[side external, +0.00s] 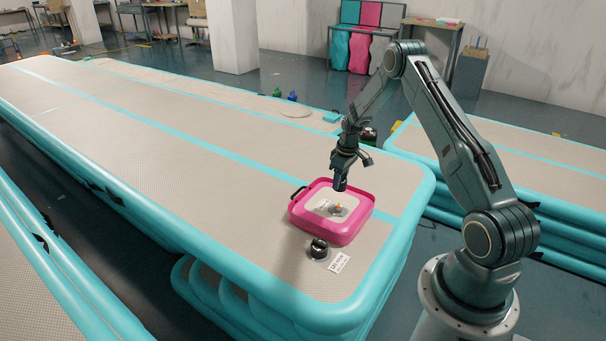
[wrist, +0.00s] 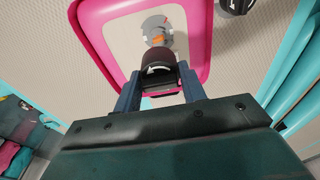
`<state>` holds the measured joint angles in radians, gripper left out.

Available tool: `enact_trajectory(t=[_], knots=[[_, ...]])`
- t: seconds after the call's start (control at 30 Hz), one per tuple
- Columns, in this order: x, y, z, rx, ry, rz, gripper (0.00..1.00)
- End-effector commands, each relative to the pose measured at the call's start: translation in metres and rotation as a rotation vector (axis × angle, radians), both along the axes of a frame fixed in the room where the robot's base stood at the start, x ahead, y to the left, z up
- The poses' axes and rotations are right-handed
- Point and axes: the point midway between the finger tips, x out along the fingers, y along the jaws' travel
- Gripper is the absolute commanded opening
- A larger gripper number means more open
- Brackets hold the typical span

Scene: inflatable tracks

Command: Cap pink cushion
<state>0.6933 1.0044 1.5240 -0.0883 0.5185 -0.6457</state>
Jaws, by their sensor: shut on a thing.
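The pink cushion (side external: 300,222) lies flat on the near end of the beige and turquoise track. Its pale top carries a grey valve with an orange centre (side external: 338,207), which also shows in the wrist view (wrist: 157,38). My gripper (side external: 340,187) points down above the cushion, close to the valve. In the wrist view my gripper (wrist: 159,85) is shut on a dark round cap (wrist: 158,70) with a white arrow mark. The cap appears apart from the valve, though the gap is hard to judge. Its underside is hidden.
A black knob-like piece (side external: 319,246) stands on the track in front of the cushion, beside a white printed card (side external: 339,263). The cushion has a black handle (side external: 298,193) at its left. Farther back are a beige disc (side external: 296,112) and small bottles (side external: 292,96). The track's left is clear.

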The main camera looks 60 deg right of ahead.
Motion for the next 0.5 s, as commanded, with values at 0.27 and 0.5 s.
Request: enact_trajectory(t=[0.27, 0.5], knots=[[0.000, 0.000, -0.005, 0.000, 0.000, 0.001, 0.15], [0.000, 0.000, -0.017, 0.000, 0.000, 0.001, 0.15]])
